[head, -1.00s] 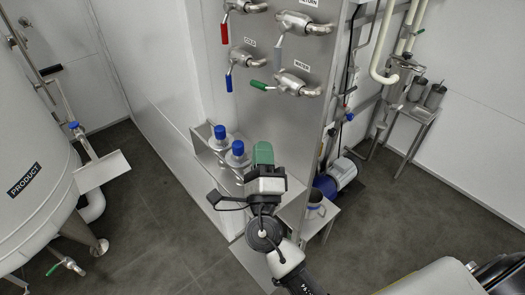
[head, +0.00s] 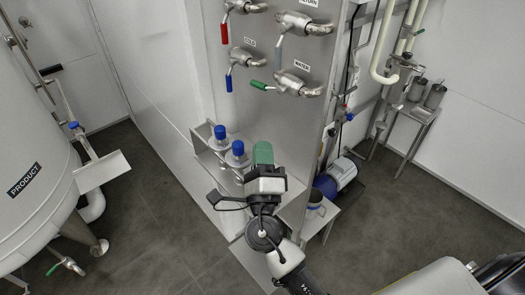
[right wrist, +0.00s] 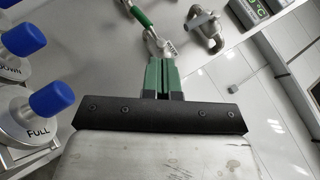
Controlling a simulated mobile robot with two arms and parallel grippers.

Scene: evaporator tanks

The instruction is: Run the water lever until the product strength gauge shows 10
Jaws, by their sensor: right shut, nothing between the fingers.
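The water lever (head: 259,85) has a green handle that points left from its steel valve on the panel, beside the WATER label (head: 301,65). Its green handle also shows at the top of the right wrist view (right wrist: 140,14). My right gripper (head: 263,153), with green fingers, is below the lever and apart from it. In the right wrist view my right gripper (right wrist: 161,76) is shut and empty, its fingers together. The product tank (head: 35,150) stands at the left. I cannot make out a product strength gauge. My left gripper is not in view.
Red, blue and grey levers sit on the same steel panel (head: 310,125). Blue-capped knobs (head: 220,132) stand on a ledge left of my right gripper; one is marked FULL (right wrist: 40,120). A small steel table (head: 413,112) stands at the right.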

